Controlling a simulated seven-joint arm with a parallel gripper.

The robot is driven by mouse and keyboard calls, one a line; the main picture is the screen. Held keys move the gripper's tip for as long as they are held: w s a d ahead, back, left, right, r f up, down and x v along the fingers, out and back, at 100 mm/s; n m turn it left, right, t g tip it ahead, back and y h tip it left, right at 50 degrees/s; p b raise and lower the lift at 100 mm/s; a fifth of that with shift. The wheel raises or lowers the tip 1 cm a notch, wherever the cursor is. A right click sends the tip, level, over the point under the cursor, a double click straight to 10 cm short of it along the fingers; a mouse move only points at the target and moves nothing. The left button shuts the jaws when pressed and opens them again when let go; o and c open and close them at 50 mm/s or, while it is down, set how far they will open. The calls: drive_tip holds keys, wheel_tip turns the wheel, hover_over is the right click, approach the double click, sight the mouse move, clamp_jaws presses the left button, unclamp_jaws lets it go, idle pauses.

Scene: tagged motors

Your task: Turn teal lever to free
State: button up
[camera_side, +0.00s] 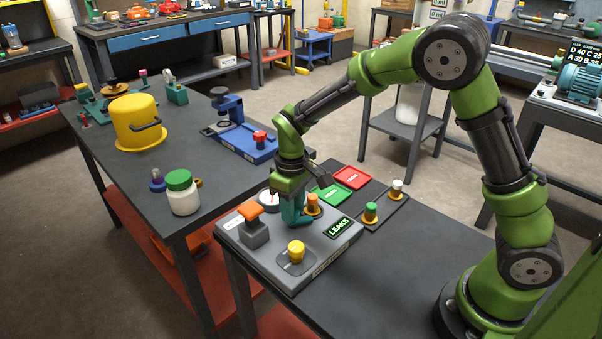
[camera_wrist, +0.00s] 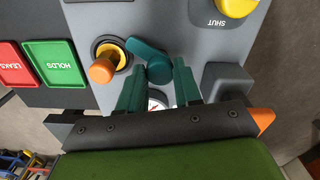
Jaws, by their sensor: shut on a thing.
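The teal lever (camera_wrist: 147,49) is on the grey test panel (camera_wrist: 185,22) in the wrist view. Its arm slants up and left from a rounded end. My gripper (camera_wrist: 158,68) has its two dark teal fingers on either side of that rounded end, shut on it. In the side view my gripper (camera_side: 293,214) points down onto the middle of the grey panel (camera_side: 318,268). There the fingers and the lever blend together, so the lever's angle cannot be told. A white gauge (camera_wrist: 157,100) is partly hidden between the fingers.
An orange knob (camera_wrist: 102,70) stands close left of the lever. A yellow knob (camera_side: 296,251) and an orange-topped block (camera_side: 251,212) flank my gripper.

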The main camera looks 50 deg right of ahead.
drive_tip(key=m, duration=0.5)
drive_tip(key=shift+m, duration=0.3)
drive_tip(key=m, duration=0.5)
drive_tip(key=shift+m, duration=0.3)
drive_tip(key=o, duration=1)
drive_tip(key=shift+o, duration=0.2)
drive_tip(key=shift+r, duration=0.15)
wheel_tip(320, 180, up, 17)
